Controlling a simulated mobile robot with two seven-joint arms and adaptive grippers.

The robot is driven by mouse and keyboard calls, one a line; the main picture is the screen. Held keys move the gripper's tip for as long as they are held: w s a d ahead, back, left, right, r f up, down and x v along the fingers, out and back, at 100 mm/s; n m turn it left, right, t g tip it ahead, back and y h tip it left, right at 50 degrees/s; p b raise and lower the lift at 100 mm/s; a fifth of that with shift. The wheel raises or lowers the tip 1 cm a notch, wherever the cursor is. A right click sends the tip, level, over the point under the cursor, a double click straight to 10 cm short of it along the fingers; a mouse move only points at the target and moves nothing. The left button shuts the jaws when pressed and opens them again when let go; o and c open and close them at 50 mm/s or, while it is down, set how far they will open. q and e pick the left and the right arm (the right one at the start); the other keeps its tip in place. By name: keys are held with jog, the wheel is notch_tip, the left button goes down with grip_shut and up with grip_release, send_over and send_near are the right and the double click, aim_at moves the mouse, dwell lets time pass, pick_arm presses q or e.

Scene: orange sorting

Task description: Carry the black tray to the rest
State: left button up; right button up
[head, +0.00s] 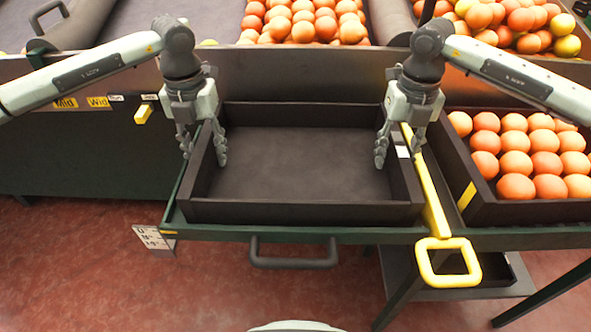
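The black tray (300,212) is empty and lies level on a green-framed stand (290,235) in the middle of the head view. My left gripper (204,155) points down at the tray's left wall, with its fingers apart, one outside the wall and one inside. My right gripper (398,155) points down at the right wall in the same way, fingers apart on both sides of it. Whether the fingers touch the walls I cannot tell. No part is clearly marked as the rest; the stand under the tray may be it.
A dark crate full of oranges (470,200) stands close on the right. A yellow bar with a loop handle (448,262) runs between it and the tray. A dark handle (293,262) hangs at the stand's front. Behind, a panel borders bins of oranges (303,22).

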jog(key=shift+d, duration=0.1)
pick_arm(q)
notch_tip(320, 180, up, 8)
jog(key=shift+f, duration=0.15)
pick_arm(e)
jog(key=shift+r, duration=4)
jog(key=shift+f, duration=0.1)
